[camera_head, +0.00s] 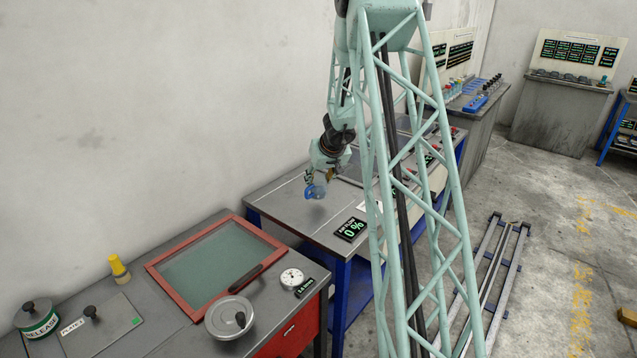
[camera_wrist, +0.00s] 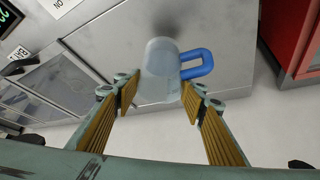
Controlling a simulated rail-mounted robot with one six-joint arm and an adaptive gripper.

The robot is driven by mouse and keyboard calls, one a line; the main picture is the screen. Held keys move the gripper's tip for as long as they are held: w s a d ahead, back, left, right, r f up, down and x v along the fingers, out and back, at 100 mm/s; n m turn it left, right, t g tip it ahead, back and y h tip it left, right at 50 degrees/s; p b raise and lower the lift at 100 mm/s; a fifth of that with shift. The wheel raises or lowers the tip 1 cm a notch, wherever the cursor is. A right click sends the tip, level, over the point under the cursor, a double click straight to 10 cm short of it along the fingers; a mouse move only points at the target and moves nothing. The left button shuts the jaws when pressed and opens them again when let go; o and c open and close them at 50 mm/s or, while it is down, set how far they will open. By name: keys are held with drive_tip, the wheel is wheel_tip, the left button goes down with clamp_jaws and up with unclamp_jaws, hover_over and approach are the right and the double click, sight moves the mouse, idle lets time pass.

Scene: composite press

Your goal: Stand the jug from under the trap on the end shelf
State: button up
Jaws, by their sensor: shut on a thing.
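The jug (camera_wrist: 160,60) is a translucent pale vessel with a blue handle (camera_wrist: 197,64) on its right side in the wrist view. My gripper (camera_wrist: 158,95) is shut on the jug, with one yellow-padded finger on each side of its body. In the head view the jug (camera_head: 316,190) shows small and bluish, held just below my gripper (camera_head: 319,178) over the grey bench by the wall. It looks to be above the bench top, but the gap is hard to judge. I cannot make out the trap or the end shelf for certain.
The grey bench (camera_head: 285,210) carries a 0 % display (camera_head: 350,229). A nearer bench holds a red-framed glass panel (camera_head: 215,262), a round lidded pot (camera_head: 229,318), a dial (camera_head: 291,278) and a yellow-capped bottle (camera_head: 118,267). Floor rails (camera_head: 487,265) lie at right. A blue rack (camera_head: 622,128) stands far right.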

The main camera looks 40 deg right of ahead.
sight(319, 185)
drive_tip(key=shift+w+d+f+p, duration=0.1)
drive_tip(key=shift+w+d+p, duration=0.3)
drive_tip(key=shift+w, duration=0.25)
drive_tip(key=shift+f, duration=0.1)
drive_tip(key=shift+f+b, duration=1)
drive_tip(key=shift+f, duration=0.65)
drive_tip(key=shift+f, duration=0.15)
drive_tip(key=o, duration=1)
drive_tip(key=shift+r, duration=0.2)
